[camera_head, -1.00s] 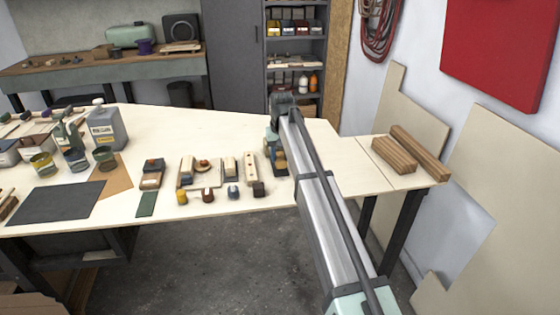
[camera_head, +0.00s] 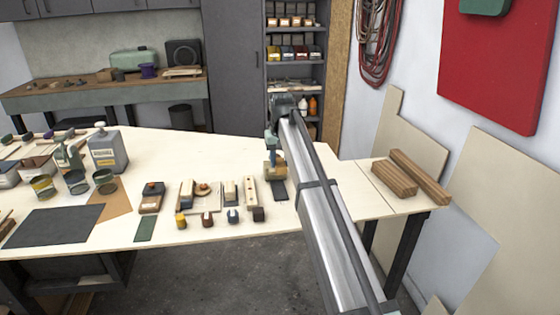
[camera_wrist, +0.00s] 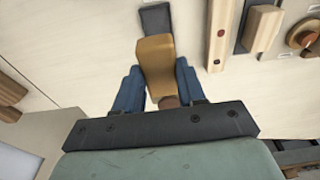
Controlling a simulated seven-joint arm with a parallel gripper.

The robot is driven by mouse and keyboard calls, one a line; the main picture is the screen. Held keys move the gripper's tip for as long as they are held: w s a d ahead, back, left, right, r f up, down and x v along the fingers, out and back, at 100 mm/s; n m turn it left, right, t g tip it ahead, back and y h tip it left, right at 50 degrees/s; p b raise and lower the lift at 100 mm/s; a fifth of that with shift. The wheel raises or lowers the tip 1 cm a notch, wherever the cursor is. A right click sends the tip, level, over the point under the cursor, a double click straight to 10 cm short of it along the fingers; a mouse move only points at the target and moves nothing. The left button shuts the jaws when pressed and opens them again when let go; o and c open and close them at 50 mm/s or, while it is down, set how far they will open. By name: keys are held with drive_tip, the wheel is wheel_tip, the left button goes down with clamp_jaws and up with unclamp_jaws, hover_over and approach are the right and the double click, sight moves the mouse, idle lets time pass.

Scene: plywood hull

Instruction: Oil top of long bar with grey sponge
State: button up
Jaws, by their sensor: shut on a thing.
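My gripper (camera_head: 272,160) is shut on a tan block (camera_head: 273,171) above the table's far right part. In the wrist view the tan block (camera_wrist: 156,58) sits between my blue fingers, with a brown end towards the palm. A flat dark grey piece (camera_head: 279,191) shows just below it, and also past its end in the wrist view (camera_wrist: 155,18); I cannot tell whether they touch or which is the grey sponge.
A pale block with holes (camera_head: 250,191) and other wooden pieces lie left of my gripper. Several small coloured-top items (camera_head: 233,216) stand along the front edge. The tabletop between my gripper and the bars is clear.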

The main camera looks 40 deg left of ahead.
drive_tip(key=shift+c, duration=0.9)
drive_tip(key=s+a+r+n, duration=0.1)
drive_tip(key=s+a+n, duration=0.3)
drive_tip(key=s+a, duration=0.4)
drive_tip(key=s+a+r+n+g, duration=0.1)
drive_tip(key=s+a+n, duration=0.4)
drive_tip(key=a, duration=1.5)
drive_tip(key=shift+s+r, duration=0.25)
drive_tip(key=shift+s, duration=1.95)
